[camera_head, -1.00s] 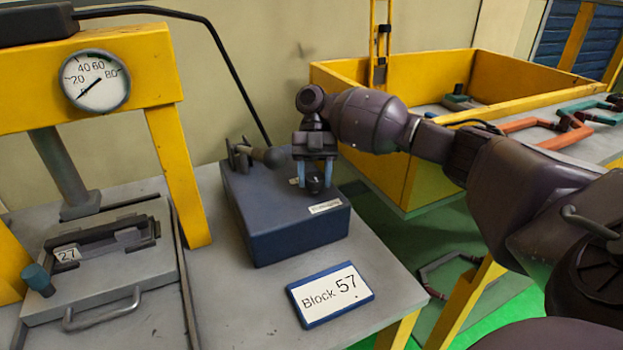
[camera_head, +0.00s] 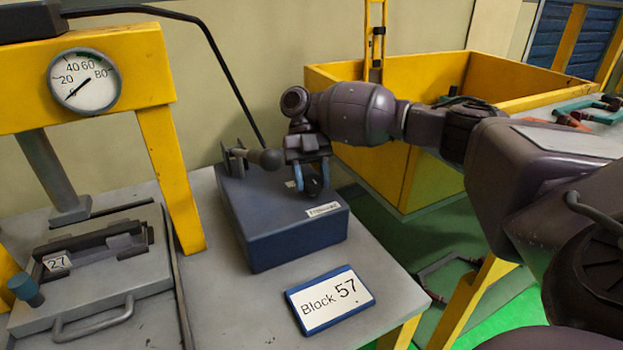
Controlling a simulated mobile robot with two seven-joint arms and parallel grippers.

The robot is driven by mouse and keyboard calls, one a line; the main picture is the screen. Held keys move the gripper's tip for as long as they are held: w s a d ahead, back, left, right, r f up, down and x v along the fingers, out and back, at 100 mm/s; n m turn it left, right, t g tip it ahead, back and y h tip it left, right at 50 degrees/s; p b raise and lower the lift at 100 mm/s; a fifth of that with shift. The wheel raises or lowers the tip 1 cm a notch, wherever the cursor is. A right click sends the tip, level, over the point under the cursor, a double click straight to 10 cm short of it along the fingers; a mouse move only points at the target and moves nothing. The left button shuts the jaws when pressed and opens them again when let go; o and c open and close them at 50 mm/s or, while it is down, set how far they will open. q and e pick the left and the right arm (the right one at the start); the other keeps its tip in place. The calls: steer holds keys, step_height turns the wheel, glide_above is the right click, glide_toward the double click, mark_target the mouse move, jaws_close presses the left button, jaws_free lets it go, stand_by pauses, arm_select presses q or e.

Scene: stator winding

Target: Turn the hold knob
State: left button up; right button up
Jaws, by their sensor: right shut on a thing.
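The hold knob (camera_head: 313,187) is a small dark knob on top of the blue box (camera_head: 290,229), near its right side. My right gripper (camera_head: 311,181) points down over the box, its two bluish fingers shut on the knob from either side. The gripper body hides the top of the knob. My left gripper is not in view.
A yellow press with a dial gauge (camera_head: 84,81) stands at the left over a grey fixture (camera_head: 90,270) marked 27. A "Block 57" sign (camera_head: 330,299) lies in front of the box. A yellow bin (camera_head: 430,178) is behind my right arm.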

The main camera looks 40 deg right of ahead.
steer(key=o, duration=0.9)
steer(key=shift+b+v, duration=0.35)
steer(key=shift+v, duration=5.05)
